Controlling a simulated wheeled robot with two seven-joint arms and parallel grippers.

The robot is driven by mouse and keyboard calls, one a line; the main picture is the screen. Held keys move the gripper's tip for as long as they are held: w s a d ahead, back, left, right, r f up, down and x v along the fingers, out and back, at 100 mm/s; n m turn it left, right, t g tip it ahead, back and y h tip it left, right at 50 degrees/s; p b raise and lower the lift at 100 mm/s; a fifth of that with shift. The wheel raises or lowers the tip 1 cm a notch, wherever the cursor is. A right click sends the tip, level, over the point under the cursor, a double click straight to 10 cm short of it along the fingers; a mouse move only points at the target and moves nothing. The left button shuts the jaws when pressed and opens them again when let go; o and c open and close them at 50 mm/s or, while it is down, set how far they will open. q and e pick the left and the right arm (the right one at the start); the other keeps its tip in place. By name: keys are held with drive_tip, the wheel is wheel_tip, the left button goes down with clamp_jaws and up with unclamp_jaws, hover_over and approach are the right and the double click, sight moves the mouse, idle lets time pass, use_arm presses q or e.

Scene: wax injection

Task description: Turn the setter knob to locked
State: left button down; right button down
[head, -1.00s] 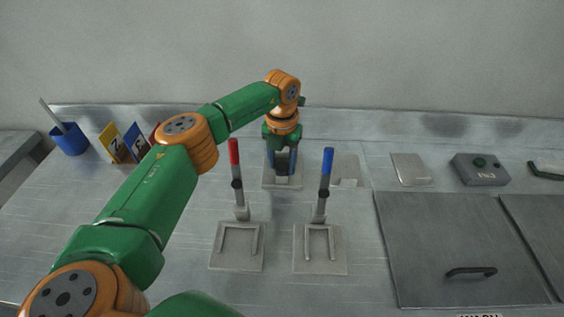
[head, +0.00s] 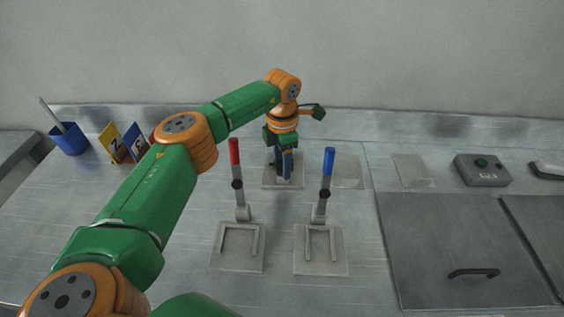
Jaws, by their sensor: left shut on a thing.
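My left gripper (head: 284,166) reaches down over a small grey plate (head: 270,182) behind the two levers. It is shut on the setter knob, which the fingers hide almost wholly, so I cannot read its setting. A red-handled lever (head: 234,153) stands upright in front and to the left of the gripper. A blue-handled lever (head: 329,162) stands upright in front and to the right. My right gripper does not show.
A metal lid with a dark handle (head: 472,272) covers the right front. A blue cup (head: 70,139) and coloured number cards (head: 112,141) stand back left. Flat grey plates (head: 411,170) lie behind the lid.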

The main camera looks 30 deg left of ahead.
use_arm(q)
drive_tip(key=shift+m, duration=0.4)
drive_tip(key=shift+c, duration=1.4)
unclamp_jaws()
drive_tip(key=shift+w+d, duration=0.1)
wheel_tip(320, 180, up, 7)
drive_tip(key=shift+r+b, duration=0.1)
drive_tip(key=shift+b, duration=0.55)
